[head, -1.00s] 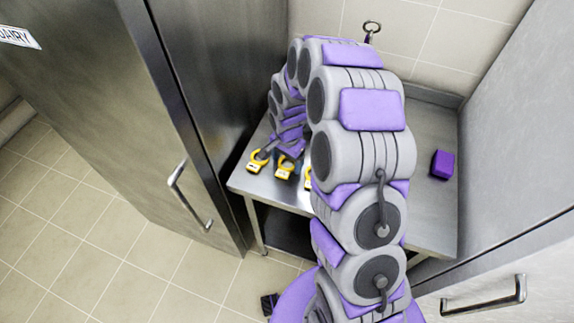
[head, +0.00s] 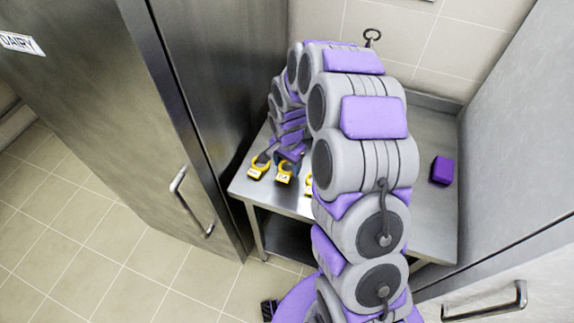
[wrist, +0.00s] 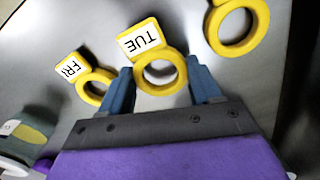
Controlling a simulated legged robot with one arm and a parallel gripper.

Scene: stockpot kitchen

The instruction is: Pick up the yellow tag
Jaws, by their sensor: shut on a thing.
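Three yellow ring tags lie on the steel table. The middle one, marked TUE (wrist: 141,38), has its ring between the two blue fingers of my gripper (wrist: 163,82), which is shut on it. In the head view this tag (head: 284,178) shows just below my gripper (head: 289,158). A yellow tag marked FRI (wrist: 71,68) lies to its left, also in the head view (head: 257,172). A third yellow tag (wrist: 239,42) is to the right, its label out of view. In the head view my arm partly hides that third tag (head: 308,184).
The steel table (head: 428,222) stands between a tall metal cabinet marked DAIRY (head: 100,90) and a metal door on the right. A purple block (head: 442,170) sits on the table's right side. A grey-green object (wrist: 25,135) shows at the wrist view's lower left.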

